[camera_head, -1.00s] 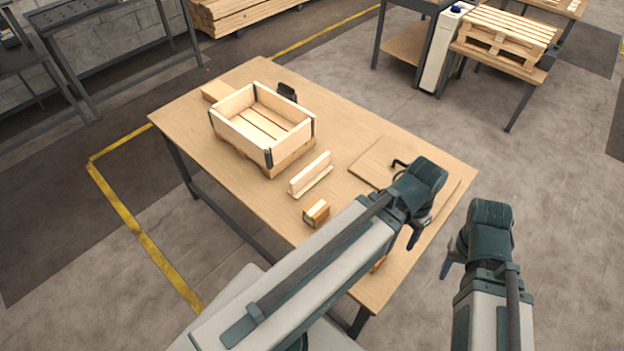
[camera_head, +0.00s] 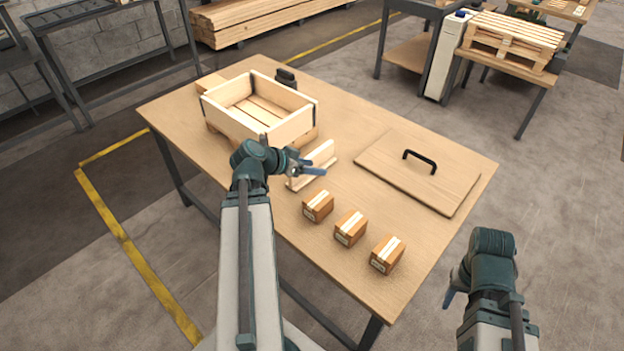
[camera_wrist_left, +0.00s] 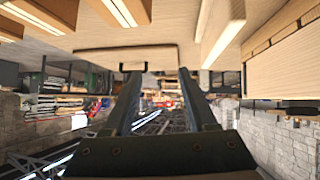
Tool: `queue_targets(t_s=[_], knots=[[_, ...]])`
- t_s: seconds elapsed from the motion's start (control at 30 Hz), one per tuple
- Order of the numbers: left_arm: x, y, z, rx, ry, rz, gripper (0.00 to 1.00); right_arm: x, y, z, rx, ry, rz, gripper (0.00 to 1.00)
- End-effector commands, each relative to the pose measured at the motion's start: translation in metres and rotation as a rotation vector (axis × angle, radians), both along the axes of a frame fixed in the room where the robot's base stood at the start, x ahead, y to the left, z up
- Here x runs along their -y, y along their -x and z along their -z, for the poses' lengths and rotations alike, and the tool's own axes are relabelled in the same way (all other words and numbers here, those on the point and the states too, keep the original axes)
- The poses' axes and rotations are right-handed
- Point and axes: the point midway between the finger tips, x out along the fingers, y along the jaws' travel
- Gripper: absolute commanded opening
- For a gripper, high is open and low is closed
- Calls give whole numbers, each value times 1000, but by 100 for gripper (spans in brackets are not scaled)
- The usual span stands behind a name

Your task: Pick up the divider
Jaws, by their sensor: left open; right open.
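The divider (camera_head: 321,153) is a pale wooden upright strip on a flat foot. It stands on the table (camera_head: 240,93) in front of the crate (camera_head: 284,129). My left gripper (camera_head: 315,166) is open and empty at the divider, hiding part of it; I cannot tell whether they touch. In the left wrist view, the open fingers (camera_wrist_left: 159,75) have nothing between them, and a pale wooden piece at upper right, likely the divider (camera_wrist_left: 222,32), lies outside them. My right gripper (camera_head: 450,297) is open and empty, off the table's right front side.
Three small taped boxes (camera_head: 349,229) stand in a row near the front edge. A flat lid (camera_head: 440,187) with a black handle lies at the right. A wooden block (camera_head: 211,83) and a dark object (camera_head: 286,77) are by the crate.

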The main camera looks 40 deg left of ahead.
Motion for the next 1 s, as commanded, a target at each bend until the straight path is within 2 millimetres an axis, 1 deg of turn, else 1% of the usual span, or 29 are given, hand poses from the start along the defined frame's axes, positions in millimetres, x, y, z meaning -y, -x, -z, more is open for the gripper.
queue_targets(t_s=[0.03,0.1,0.2,0.3,0.43,0.53,0.57,0.8,0.9,1.0], knots=[[-21,7,10,38,-14,-36,57,0,0,15,0,0,0,50],[-42,15,9,83,-36,-70,57,0,0,22,0,0,0,50],[-63,24,8,127,-61,-103,57,0,0,28,0,0,0,50],[-73,28,6,149,-75,-120,57,0,0,30,0,0,0,50],[-76,29,4,156,-79,-125,57,0,0,30,0,0,0,50],[-75,24,8,155,-79,-123,57,0,0,34,0,0,0,50],[-75,20,11,156,-80,-122,57,0,0,37,0,0,0,50],[-73,-20,34,155,-79,-121,57,0,0,60,0,0,0,50],[-72,-34,41,154,-79,-120,57,0,0,66,0,0,0,50],[-70,-42,44,154,-78,-121,57,0,0,70,0,0,0,50]])
